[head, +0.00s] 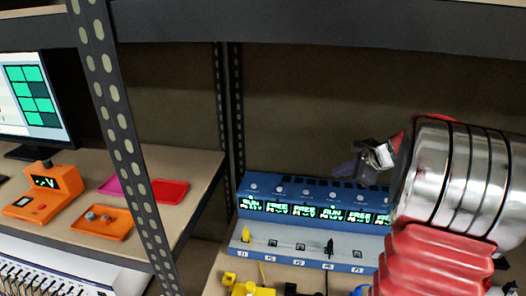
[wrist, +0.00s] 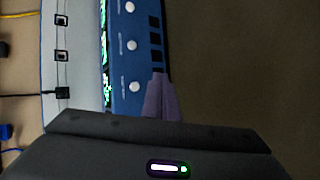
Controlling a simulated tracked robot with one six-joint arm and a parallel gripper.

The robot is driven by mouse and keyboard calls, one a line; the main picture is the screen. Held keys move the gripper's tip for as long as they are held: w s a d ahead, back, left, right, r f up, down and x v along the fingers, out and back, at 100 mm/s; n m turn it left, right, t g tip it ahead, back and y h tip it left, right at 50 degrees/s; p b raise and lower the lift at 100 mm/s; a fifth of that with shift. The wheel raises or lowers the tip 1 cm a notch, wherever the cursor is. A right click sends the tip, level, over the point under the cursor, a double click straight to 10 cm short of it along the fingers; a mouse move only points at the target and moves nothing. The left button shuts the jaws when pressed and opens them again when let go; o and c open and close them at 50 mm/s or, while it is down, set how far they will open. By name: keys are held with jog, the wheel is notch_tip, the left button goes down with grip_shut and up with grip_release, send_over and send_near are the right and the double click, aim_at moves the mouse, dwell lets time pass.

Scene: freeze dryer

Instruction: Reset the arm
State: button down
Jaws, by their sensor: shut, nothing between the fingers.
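My gripper (head: 346,169) is in the head view, in front of and above the back of a blue device (head: 300,262) with a row of green-lit displays. Its fingers are together with nothing between them. The fingertips also show as a purple-grey pair in the wrist view (wrist: 160,85), shut, over the device's edge. My silver and red arm fills the right of the head view and hides the device's right end.
The blue device stands on a shelf with a yellow plug and a black cable in its front sockets. To the left, beyond a perforated post (head: 118,130), are an orange meter (head: 45,190), a red tray (head: 170,190) and a monitor (head: 32,95).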

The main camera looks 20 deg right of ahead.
jog(key=s+a+f+n+g, duration=0.4)
jog(key=s+a+f+n, duration=0.1)
jog(key=s+a+n, duration=0.4)
jog(key=s+a+r+n, duration=0.2)
jog(key=s+a+n, duration=0.2)
jog(key=a, duration=0.5)
jog(key=s+a+r+n, duration=0.3)
jog(key=s+a+n, duration=0.2)
jog(key=a+n, duration=0.2)
jog(key=s+a+r+n+h, duration=0.1)
jog(key=s+a+n, duration=0.4)
jog(key=a, duration=0.7)
jog(key=shift+s+r+n, duration=0.2)
jog(key=shift+r+n, duration=0.1)
jog(key=shift+r, duration=0.5)
jog(key=shift+a, duration=0.1)
